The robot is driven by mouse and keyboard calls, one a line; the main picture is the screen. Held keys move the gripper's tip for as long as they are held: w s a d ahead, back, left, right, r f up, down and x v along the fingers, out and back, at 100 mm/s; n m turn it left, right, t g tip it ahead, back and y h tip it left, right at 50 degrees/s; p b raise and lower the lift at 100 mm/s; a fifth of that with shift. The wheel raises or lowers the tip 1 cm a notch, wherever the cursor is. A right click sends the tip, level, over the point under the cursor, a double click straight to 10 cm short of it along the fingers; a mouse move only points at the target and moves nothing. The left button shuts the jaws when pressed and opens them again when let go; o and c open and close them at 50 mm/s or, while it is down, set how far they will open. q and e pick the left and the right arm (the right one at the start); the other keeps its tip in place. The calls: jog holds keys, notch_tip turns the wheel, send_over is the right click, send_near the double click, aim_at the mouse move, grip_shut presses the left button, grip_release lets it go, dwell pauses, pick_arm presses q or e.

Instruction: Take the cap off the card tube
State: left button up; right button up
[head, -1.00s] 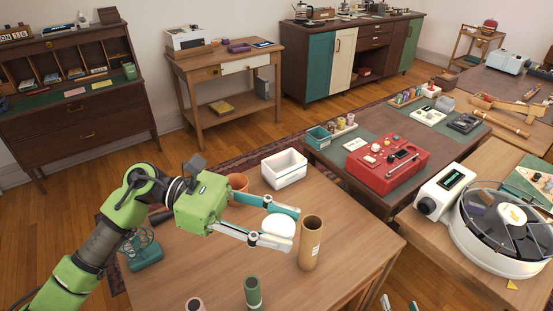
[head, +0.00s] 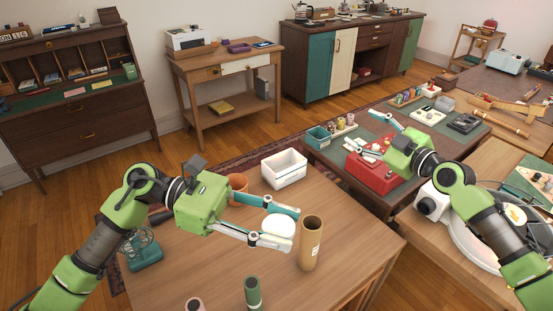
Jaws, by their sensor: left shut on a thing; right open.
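The card tube (head: 311,246) stands upright on the near wooden table, brown with a small pale label. Its top looks open and dark inside. My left gripper (head: 293,230) is just left of the tube. It is shut on a round white piece (head: 278,227), which looks like the cap; it sits between the fingers, apart from the tube's mouth. My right gripper (head: 366,130) is open and empty, over the dark table at the right, away from the tube.
A white bin (head: 284,169) and an orange pot (head: 238,184) stand behind my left gripper. A red case (head: 372,176) lies under my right arm. The table's front right is clear.

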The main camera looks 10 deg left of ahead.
jog(key=s+a+r+n+g, duration=0.55)
jog(key=s+a, duration=0.25)
jog(key=a, duration=0.3)
jog(key=s+a+r+n+g, duration=0.55)
jog(key=s+a, duration=0.25)
jog(key=a, duration=0.3)
pick_arm(q)
jog(key=shift+a, duration=0.1)
pick_arm(e)
notch_tip(320, 180, up, 3)
jog(key=n+g+h, duration=0.2)
jog(key=n+h, duration=0.6)
jog(key=h, duration=0.2)
send_over(276, 225)
notch_tip(276, 225, down, 12)
jog(key=shift+r, duration=0.1)
